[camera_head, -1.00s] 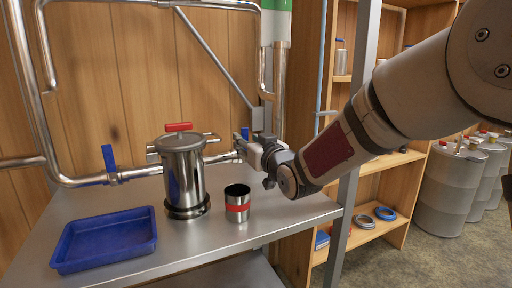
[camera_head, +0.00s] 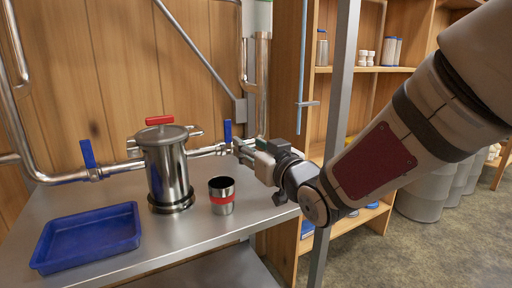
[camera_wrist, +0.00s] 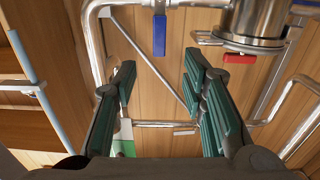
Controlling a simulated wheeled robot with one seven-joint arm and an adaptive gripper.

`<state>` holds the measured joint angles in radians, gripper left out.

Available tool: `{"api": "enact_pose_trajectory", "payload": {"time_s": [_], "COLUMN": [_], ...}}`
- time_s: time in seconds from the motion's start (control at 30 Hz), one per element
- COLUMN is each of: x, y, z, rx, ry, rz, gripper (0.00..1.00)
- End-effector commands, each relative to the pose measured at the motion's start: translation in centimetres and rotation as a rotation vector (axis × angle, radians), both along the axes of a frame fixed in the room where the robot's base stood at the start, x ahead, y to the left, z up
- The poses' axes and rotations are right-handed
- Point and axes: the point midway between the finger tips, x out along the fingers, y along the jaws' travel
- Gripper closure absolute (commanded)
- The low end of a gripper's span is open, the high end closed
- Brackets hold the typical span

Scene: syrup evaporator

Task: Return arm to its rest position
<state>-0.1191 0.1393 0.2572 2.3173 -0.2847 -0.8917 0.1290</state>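My gripper (camera_head: 243,146) is at the right end of the steel table (camera_head: 265,215), raised above its back edge and pointing toward the wall pipes. In the wrist view my gripper (camera_wrist: 160,82) has its green-padded fingers well apart with nothing between them. In the head view, its fingers are close to the right blue valve handle (camera_head: 228,131); I cannot tell whether they touch it. My arm reaches in from the upper right, bent at the wrist above the table's right end.
A lidded steel pot (camera_head: 168,175), a steel cup with a red band (camera_head: 222,196) and an empty blue tray (camera_head: 88,237) stand on the table. A left blue valve handle (camera_head: 88,154) is on the pipe. A metal post (camera_head: 337,100) and wooden shelves (camera_head: 400,72) are near my arm.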

Motion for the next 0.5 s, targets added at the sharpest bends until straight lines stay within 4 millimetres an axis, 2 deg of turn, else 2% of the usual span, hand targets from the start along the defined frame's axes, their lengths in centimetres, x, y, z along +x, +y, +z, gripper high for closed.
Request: {"api": "enact_pose_trajectory", "payload": {"time_s": [0.17,0.27,0.37,0.5], "x": [0.0,-0.3,-1.3,-4.0], "y": [-0.6,-2.4,-5.5,-10.9], "z": [-0.1,-0.5,-1.4,-3.1], "rx": [-0.020,-0.073,-0.154,-0.261], "ry": [0.017,0.069,0.163,0.332], "rz": [-0.016,-0.063,-0.139,-0.259], "gripper": [0.62,0.62,0.62,0.62]}}
